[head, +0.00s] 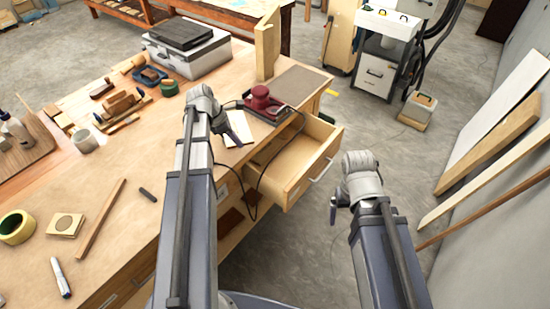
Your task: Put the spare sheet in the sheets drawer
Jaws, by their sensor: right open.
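A pale flat sheet (241,124) lies on the workbench top near its right edge, partly behind my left gripper; it looks like the spare sheet. My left gripper (234,140) is over or at this sheet, seen from behind and small, so I cannot tell whether its fingers are apart or touch it. A wooden drawer (322,160) with a metal handle stands pulled out from the bench to the right of the sheet. The visible part of its inside looks empty. My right gripper (333,212) is open and empty, over the floor to the right of the drawer front.
A red sander (263,104) sits on the bench behind the drawer, its dark cord (268,152) hanging across the drawer opening. A grey case (187,52), clamps and wood blocks stand farther left. Wooden boards (490,142) lean at the right wall.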

